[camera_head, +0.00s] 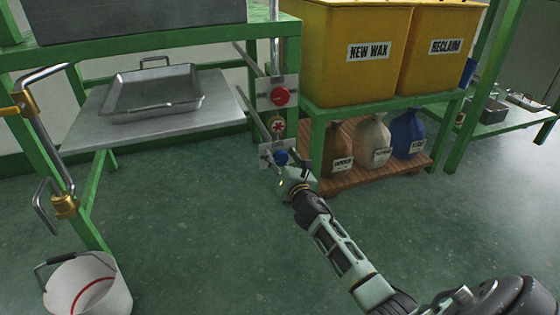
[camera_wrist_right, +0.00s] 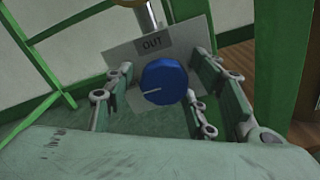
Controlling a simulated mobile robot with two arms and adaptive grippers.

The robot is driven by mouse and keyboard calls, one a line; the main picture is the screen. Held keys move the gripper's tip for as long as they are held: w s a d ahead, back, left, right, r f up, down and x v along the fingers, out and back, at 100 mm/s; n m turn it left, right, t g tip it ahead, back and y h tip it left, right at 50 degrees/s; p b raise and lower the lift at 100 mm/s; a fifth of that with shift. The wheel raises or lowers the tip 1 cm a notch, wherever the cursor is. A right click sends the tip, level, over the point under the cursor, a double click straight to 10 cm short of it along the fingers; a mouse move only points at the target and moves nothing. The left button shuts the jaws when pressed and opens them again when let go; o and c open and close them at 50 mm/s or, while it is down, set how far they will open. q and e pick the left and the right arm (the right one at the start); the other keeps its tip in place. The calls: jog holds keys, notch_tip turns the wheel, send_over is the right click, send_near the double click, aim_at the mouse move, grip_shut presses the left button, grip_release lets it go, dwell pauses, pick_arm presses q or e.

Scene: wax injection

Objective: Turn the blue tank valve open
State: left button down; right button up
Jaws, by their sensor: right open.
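The blue valve knob (camera_head: 281,157) is mounted on a pale plate on a green post, below a red knob (camera_head: 280,96). In the right wrist view the blue knob (camera_wrist_right: 164,82) is round, with a white pointer line aimed left and slightly down. An "OUT" label (camera_wrist_right: 152,43) is on the plate above it. My right gripper (camera_head: 284,168) is at the blue knob. Its open fingers (camera_wrist_right: 165,92) stand on either side of the knob, with visible gaps, so it is not gripped. My left gripper is not in view.
A steel tray (camera_head: 150,104) rests on a metal shelf at left. Yellow bins (camera_head: 350,25) stand on a green rack at right, with sacks (camera_head: 372,146) below. A white bucket (camera_head: 95,285) stands on the floor at lower left. The middle floor is clear.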

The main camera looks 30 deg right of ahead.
jog(key=c, duration=1.1)
